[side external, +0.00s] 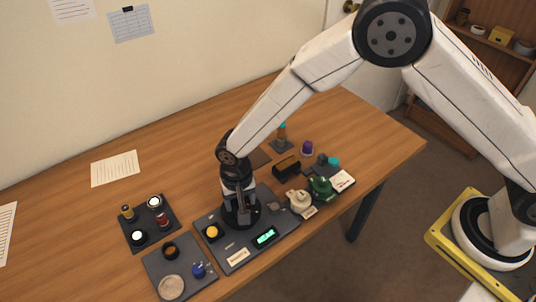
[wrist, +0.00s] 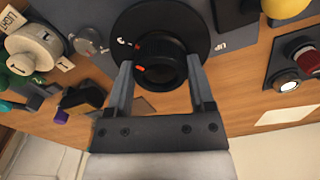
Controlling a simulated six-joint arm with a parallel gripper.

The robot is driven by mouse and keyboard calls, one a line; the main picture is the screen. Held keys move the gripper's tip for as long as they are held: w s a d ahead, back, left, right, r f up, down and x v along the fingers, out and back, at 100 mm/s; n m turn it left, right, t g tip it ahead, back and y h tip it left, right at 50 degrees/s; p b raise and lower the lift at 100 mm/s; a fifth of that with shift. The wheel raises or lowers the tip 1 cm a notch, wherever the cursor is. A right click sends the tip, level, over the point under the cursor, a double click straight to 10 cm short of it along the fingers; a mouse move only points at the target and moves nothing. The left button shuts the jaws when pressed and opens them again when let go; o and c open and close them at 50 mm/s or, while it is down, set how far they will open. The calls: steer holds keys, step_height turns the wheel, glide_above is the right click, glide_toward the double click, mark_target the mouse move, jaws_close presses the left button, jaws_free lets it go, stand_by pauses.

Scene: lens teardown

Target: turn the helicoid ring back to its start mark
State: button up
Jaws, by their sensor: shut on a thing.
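The helicoid ring (wrist: 160,52) is a black cylinder on a round black base (wrist: 188,18). In the wrist view a red mark (wrist: 137,46) and an orange mark (wrist: 140,68) show on its left side, a little apart; I cannot tell which is the start mark. My gripper (wrist: 160,72) has one finger on each side of the ring and is shut on it. In the side view my gripper (side external: 241,208) points down over the round base (side external: 254,217) on the dark panel (side external: 283,223), and mostly hides the ring.
A yellow dome (side external: 212,231) and a green-lit display (side external: 265,237) are on the panel near the ring. A cream knob (side external: 299,200) and green part (side external: 320,186) stand to the right. Trays of small parts (side external: 168,240) lie left. The back of the table is mostly clear.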

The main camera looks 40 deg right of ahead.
steer(key=n, duration=0.4)
steer(key=shift+n, duration=0.4)
steer(key=n, duration=0.3)
steer(key=shift+n, duration=0.3)
steer(key=n, duration=0.4)
steer(key=shift+n, duration=2)
steer(key=o, duration=1.2)
steer(key=shift+r, duration=0.2)
